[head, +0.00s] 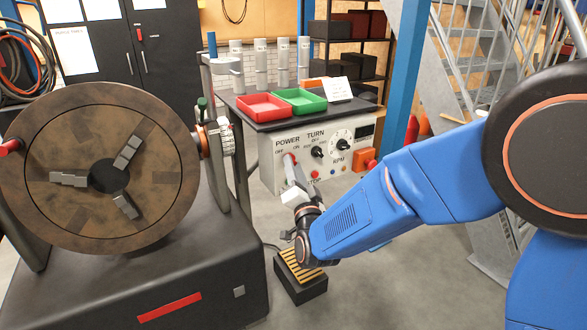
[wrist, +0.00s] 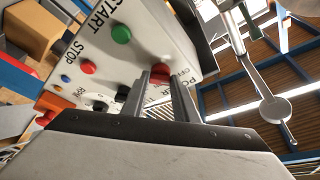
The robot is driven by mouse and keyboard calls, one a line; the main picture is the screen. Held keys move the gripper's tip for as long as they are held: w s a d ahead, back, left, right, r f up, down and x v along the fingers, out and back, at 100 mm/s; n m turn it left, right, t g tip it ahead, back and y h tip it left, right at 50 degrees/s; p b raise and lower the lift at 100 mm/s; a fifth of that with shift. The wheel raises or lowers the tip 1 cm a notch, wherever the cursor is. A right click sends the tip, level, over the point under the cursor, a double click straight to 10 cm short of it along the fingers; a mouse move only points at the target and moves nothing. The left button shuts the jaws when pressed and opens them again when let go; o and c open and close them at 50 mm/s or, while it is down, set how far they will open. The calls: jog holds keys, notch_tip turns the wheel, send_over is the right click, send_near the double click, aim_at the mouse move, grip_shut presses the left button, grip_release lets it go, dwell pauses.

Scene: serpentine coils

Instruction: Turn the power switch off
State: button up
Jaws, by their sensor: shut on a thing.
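The control panel (head: 270,170) is a pale box front below the dark bench top. Its POWER label with OFF and ON marks is at the upper left. The power switch (wrist: 161,74) is a red knob, seen in the wrist view between the two fingertips. My gripper (head: 289,164) reaches the panel's left part from the front, just under the POWER label. In the wrist view my gripper (wrist: 162,80) is shut on the red knob, one finger on each side. The fingers hide part of the knob and its lettering, so its exact setting cannot be told.
Right of the switch are a black TURN knob (head: 317,151), an RPM dial (head: 341,147) and a red STOP button (head: 311,174). A green START button (wrist: 121,33) shows in the wrist view. A lathe chuck (head: 100,175) stands at left. A ribbed foot pedal (head: 300,280) lies below.

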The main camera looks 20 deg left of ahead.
jog(key=shift+f+n, duration=0.1)
jog(key=shift+n, duration=0.2)
jog(key=o, duration=1.1)
jog(key=shift+c, duration=0.2)
